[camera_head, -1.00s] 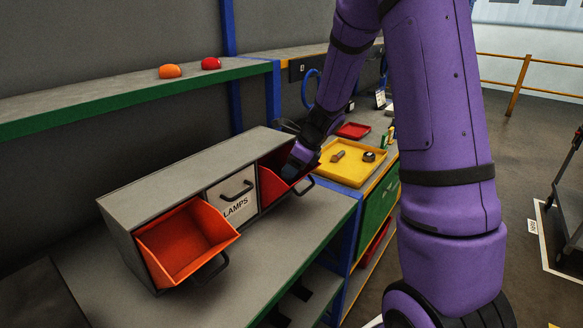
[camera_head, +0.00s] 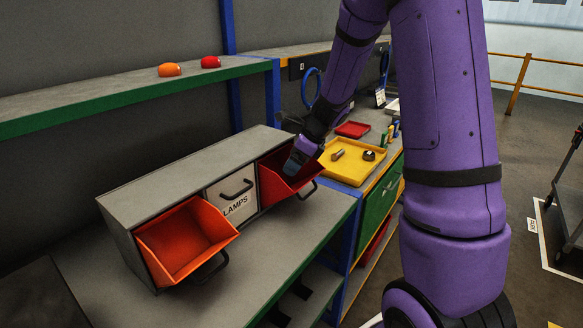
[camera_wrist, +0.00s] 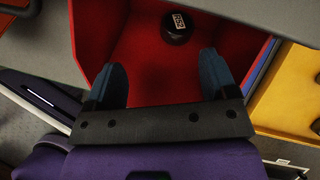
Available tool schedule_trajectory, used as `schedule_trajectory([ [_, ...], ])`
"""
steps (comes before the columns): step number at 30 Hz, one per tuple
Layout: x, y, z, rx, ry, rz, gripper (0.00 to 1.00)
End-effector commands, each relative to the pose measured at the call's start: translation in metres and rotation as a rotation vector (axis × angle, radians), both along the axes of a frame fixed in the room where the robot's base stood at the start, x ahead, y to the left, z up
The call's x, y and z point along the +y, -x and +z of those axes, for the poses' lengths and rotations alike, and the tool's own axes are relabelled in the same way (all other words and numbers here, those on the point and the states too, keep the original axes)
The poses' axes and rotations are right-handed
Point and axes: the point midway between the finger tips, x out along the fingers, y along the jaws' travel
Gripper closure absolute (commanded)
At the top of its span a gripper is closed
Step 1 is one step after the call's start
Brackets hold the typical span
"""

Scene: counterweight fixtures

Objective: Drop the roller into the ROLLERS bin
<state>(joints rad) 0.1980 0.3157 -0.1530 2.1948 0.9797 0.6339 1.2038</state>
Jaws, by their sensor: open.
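The roller (camera_wrist: 177,27) is a dark cylinder with a white label, lying inside the red right-hand bin (camera_wrist: 150,75) in the wrist view. In the head view this open bin (camera_head: 268,186) is the rightmost of the cabinet, and the roller is hidden there. My gripper (camera_wrist: 166,72) is open and empty, its two blue fingers apart over the bin, with the roller beyond the fingertips. In the head view my gripper (camera_head: 293,166) is at the bin's mouth. No ROLLERS label is readable.
A shut bin marked LAMPS (camera_head: 231,198) sits mid-cabinet. An open, empty orange-red bin (camera_head: 187,240) is at left. A yellow tray (camera_head: 343,174) with small parts and a red tray (camera_head: 352,130) lie to the right. Orange and red domes (camera_head: 169,70) sit on the shelf above.

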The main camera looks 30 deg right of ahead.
Motion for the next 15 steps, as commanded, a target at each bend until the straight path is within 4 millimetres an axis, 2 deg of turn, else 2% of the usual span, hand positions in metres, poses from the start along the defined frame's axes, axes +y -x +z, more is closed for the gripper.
schedule_trajectory([
  [9,-0.023,0.023,0.057,-0.004,0.001,0.001,0.21],
  [15,-0.032,0.032,0.08,-0.001,0.001,0.001,0.21],
])
